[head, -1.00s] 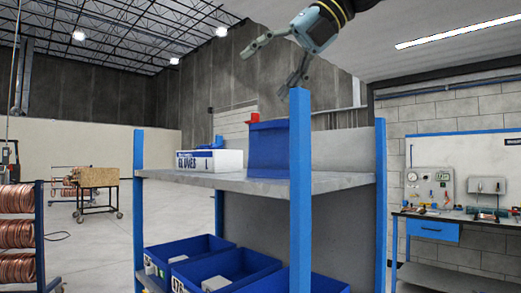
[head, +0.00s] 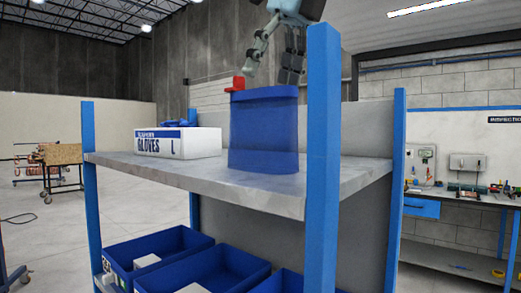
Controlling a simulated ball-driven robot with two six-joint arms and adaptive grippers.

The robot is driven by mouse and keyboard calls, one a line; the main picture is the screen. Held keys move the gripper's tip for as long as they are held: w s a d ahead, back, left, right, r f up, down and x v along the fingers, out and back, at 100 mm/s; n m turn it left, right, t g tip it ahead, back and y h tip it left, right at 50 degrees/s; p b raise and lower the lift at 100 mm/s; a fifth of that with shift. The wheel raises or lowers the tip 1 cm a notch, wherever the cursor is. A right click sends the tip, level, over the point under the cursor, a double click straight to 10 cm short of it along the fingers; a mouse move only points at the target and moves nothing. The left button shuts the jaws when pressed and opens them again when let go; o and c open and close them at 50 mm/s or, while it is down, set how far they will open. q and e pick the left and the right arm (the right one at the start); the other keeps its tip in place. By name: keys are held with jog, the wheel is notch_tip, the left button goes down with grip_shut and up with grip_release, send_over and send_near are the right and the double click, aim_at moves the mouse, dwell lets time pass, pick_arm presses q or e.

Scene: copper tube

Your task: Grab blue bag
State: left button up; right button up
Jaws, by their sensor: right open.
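The blue bag (head: 263,132) stands upright on the grey top shelf (head: 235,183), near the right post. My right gripper (head: 270,76) comes in from the top and points down, just above the bag's top edge. Its fingers are spread open and hold nothing. I cannot tell whether a fingertip touches the bag's rim. My left gripper is not in view.
A white glove box (head: 178,143) sits left of the bag, with something blue on top. A red object (head: 238,84) shows behind the bag. The blue front post (head: 323,130) stands close right of my gripper. Blue bins (head: 205,275) fill the lower level.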

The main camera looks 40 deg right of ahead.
aim_at(255, 122)
jog(key=f, duration=0.2)
jog(key=w+a+f+b, duration=0.1)
jog(key=shift+f, duration=0.1)
jog(key=shift+w+d+f, duration=0.1)
jog(key=shift+d+f, duration=0.05)
jog(key=shift+f, duration=0.15)
jog(key=x, duration=0.4)
jog(key=shift+r+p, duration=0.1)
jog(key=shift+p, duration=0.2)
jog(key=shift+w+a+f, duration=0.25)
jog(key=shift+w+f, duration=0.05)
jog(key=shift+f, duration=0.15)
jog(key=shift+s, duration=0.15)
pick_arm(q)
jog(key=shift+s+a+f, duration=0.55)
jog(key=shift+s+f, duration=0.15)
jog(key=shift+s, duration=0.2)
pick_arm(e)
jog(key=shift+f, duration=0.1)
pick_arm(q)
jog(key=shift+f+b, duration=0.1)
jog(key=shift+b, duration=0.2)
pick_arm(e)
jog(key=shift+f, duration=0.1)
